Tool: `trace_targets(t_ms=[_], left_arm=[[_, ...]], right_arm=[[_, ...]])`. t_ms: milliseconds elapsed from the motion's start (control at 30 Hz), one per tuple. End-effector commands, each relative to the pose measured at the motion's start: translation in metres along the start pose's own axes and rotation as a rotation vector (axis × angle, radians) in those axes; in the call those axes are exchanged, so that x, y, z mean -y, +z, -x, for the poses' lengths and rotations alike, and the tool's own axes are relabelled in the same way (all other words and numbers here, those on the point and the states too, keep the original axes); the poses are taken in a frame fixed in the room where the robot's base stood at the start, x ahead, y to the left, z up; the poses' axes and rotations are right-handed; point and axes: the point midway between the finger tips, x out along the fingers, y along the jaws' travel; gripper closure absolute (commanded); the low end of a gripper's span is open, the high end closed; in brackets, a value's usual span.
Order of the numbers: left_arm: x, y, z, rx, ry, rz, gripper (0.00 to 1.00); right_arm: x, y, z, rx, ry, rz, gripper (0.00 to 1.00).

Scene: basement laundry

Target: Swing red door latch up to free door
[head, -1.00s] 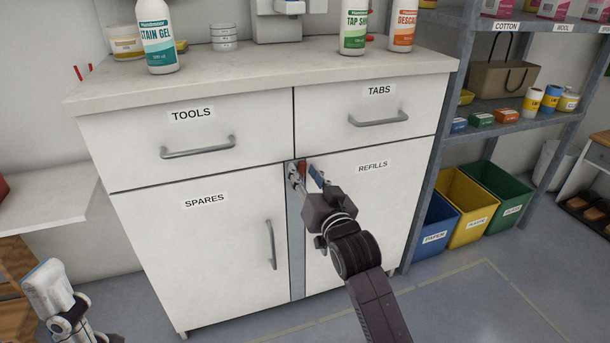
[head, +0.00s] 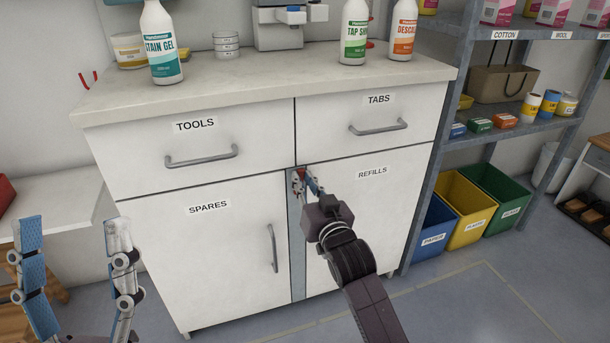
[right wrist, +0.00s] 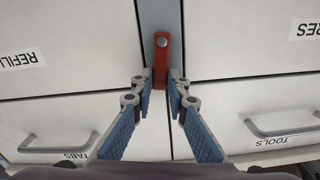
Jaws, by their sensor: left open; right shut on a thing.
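The red door latch (head: 301,174) is at the top of the grey strip between the SPARES and REFILLS doors. In the right wrist view, the latch (right wrist: 162,50) has a round screw head near one end. That view is upside down, and the latch's other end points toward the drawers. My right gripper (right wrist: 161,80) is shut on that end, with a fingertip on each side. In the head view, my right gripper (head: 304,178) partly covers the latch. My left gripper (head: 75,228) is open and empty at the lower left, away from the cabinet.
The white cabinet has a SPARES door (head: 205,255), a REFILLS door (head: 385,215), and TOOLS (head: 190,145) and TABS (head: 365,128) drawers above. Bottles stand on its countertop (head: 260,80). A metal shelf (head: 480,105) with coloured bins is at right. Floor before the cabinet is clear.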

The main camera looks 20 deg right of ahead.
Motion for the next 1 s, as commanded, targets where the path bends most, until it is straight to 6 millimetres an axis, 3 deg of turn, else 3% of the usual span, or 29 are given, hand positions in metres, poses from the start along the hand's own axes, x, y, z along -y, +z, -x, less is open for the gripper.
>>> trace_targets(t_ms=[267, 600, 800, 1000], left_arm=[[0.006, 0.057, 0.002, 0.266, -0.008, -0.015, 0.38], [0.015, 0.121, 0.03, 0.592, -0.022, -0.029, 0.38], [0.019, 0.147, 0.054, 0.753, -0.031, -0.035, 0.38], [0.021, 0.157, 0.065, 0.815, -0.035, -0.037, 0.38]], right_arm=[[0.003, -0.002, 0.0, 0.0, 0.001, 0.054, 1.0], [0.006, -0.002, 0.0, -0.001, 0.0, 0.122, 1.0], [0.007, 0.0, 0.0, 0.0, 0.0, 0.157, 1.0], [0.008, 0.001, 0.0, 0.0, -0.001, 0.172, 1.0]])
